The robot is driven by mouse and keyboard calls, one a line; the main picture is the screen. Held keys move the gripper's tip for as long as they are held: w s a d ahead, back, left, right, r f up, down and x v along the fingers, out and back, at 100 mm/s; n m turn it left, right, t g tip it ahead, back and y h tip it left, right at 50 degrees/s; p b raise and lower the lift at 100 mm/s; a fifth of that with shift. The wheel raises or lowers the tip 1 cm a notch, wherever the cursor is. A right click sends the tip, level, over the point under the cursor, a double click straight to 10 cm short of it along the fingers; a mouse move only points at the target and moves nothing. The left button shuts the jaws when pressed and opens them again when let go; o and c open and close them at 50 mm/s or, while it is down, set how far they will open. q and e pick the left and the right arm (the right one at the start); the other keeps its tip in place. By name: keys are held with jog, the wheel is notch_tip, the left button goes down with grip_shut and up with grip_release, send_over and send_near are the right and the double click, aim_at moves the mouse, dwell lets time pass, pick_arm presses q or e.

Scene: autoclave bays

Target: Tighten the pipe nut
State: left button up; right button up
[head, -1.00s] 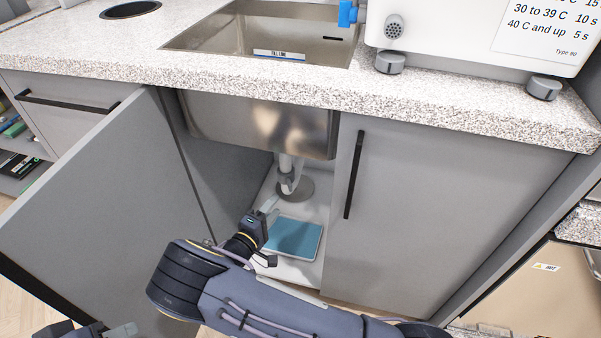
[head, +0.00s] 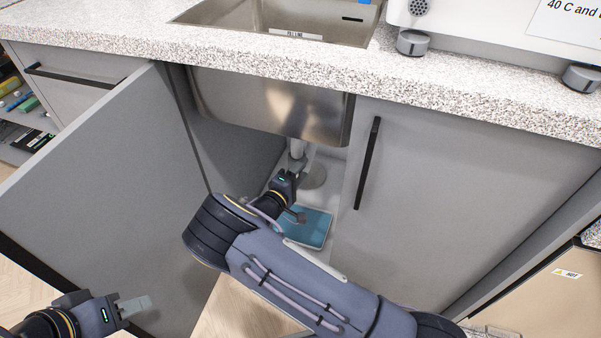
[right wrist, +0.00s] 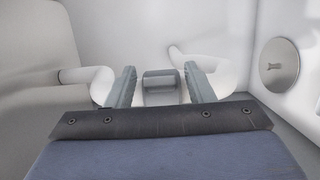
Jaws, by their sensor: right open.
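White drain pipework (head: 297,147) hangs below the sink inside the open cabinet. My right gripper (head: 296,170) reaches in from the front and is at the pipe, just below the basin. In the right wrist view my right gripper (right wrist: 160,70) is open, one finger on each side of a grey block, which looks like the pipe nut (right wrist: 159,88). I cannot tell whether the fingers touch it. White pipe bends (right wrist: 92,82) show beyond the fingers. In the head view the nut is hidden. My left gripper (head: 132,306) is at the lower left, outside the cabinet, away from the pipe.
The left cabinet door (head: 110,190) stands open; the right door (head: 440,200) is closed. The steel sink basin (head: 270,105) and worktop (head: 420,90) are above my right gripper. A teal tray (head: 318,230) lies on the cabinet floor. A round grey flange (head: 315,176) is behind it.

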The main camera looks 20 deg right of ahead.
jog(key=shift+c, duration=0.2)
jog(key=c, duration=0.6)
jog(key=shift+d+t, duration=0.1)
jog(key=shift+t, duration=0.2)
jog(key=shift+w+d+n+t+y+p, duration=0.1)
jog(key=shift+d+n+t+y+p, duration=0.6)
jog(key=shift+n+y+p, duration=0.8)
jog(key=shift+w+d+n+t+y+p, duration=0.15)
jog(key=shift+d+n+t+y+p, duration=0.15)
jog(key=shift+n+t+y+p, duration=1.15)
jog(key=shift+w+d+n+t+y+p, duration=0.1)
jog(key=shift+d+n+t+y+p, duration=0.55)
jog(key=shift+y, duration=1.4)
jog(key=shift+a+g, duration=0.15)
jog(key=shift+g, duration=0.15)
